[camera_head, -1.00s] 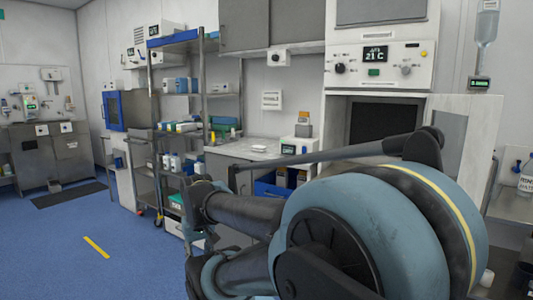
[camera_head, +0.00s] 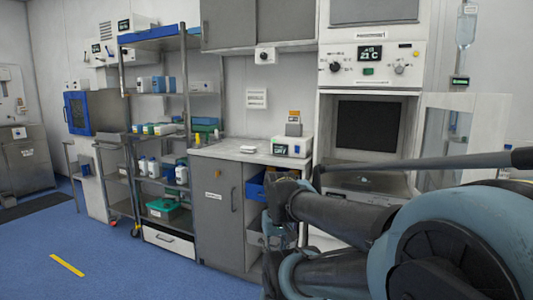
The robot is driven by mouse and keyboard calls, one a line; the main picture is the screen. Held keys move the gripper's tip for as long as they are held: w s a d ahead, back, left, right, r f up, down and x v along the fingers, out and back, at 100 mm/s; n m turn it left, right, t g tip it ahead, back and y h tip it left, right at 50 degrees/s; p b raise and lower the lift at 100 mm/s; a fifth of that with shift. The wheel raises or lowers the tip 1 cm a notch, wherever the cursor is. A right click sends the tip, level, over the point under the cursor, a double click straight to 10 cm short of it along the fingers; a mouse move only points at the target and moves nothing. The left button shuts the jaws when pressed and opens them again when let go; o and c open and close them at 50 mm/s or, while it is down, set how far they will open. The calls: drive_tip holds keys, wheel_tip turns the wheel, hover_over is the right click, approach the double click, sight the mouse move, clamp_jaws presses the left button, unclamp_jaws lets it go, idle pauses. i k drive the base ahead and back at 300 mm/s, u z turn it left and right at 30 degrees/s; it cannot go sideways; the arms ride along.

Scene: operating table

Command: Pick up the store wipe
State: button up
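I cannot clearly make out a store wipe. A small, pale flat item (camera_head: 249,148) lies on the counter (camera_head: 225,151), but it is too small to identify. My arm fills the lower right of the head view, with dark links and a large blue-grey joint. It hides part of the counter's right end and the floor in front. My gripper cannot be made out in this view.
A metal shelf rack (camera_head: 188,100) with boxes and bottles stands left of the grey cabinet (camera_head: 213,205). A white box device (camera_head: 291,147) sits on the counter. An open-doored unit (camera_head: 368,87) stands at right. Blue floor (camera_head: 120,260) is free at lower left.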

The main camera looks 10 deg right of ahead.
sight(245, 149)
drive_tip(key=z, duration=0.05)
drive_tip(key=i, duration=1)
